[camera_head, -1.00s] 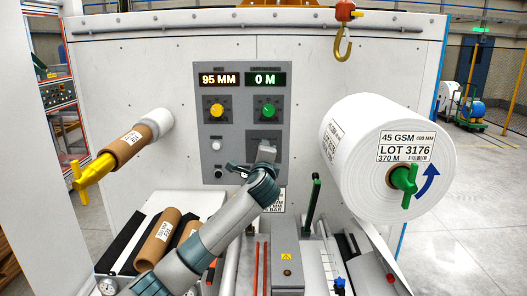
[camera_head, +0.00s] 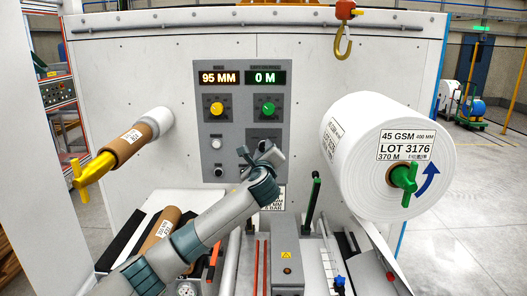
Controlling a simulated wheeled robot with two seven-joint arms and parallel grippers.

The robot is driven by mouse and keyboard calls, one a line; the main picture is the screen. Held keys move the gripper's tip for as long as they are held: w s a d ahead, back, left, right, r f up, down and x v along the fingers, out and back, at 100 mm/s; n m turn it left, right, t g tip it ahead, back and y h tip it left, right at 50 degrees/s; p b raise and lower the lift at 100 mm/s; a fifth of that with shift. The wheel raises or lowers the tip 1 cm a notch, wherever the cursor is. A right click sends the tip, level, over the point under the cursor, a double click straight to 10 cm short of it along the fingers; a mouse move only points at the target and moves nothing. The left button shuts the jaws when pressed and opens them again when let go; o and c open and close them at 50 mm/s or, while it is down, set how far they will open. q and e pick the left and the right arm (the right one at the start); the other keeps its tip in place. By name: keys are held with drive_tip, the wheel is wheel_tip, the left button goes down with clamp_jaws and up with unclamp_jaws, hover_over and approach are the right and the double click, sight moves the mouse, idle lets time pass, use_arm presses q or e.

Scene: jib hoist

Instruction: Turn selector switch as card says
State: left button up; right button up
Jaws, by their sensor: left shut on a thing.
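The grey control panel (camera_head: 243,115) stands upright on the white machine wall. It carries a yellow knob (camera_head: 217,108) and a green knob (camera_head: 267,109) under lit displays reading 95 MM and 0 M. My left gripper (camera_head: 258,157) is at the panel's lower right, in front of a darker plate (camera_head: 264,136). It is shut on the selector switch there, which the gripper and wrist hide, so its position cannot be told. A printed card (camera_head: 281,203) below the panel is mostly covered by my left arm; only scraps of text show. My right gripper is not in view.
A large white roll (camera_head: 362,150) with a green handle is at the right. A cardboard core on a yellow-handled shaft (camera_head: 125,145) projects at the left. A yellow hook (camera_head: 343,42) hangs above.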

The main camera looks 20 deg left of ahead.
use_arm(q)
drive_tip(key=shift+f, duration=0.1)
drive_tip(key=o, duration=1.1)
drive_tip(key=shift+c, duration=0.2)
drive_tip(key=b+v, duration=0.7)
drive_tip(key=v, duration=1)
drive_tip(key=shift+s, duration=0.2)
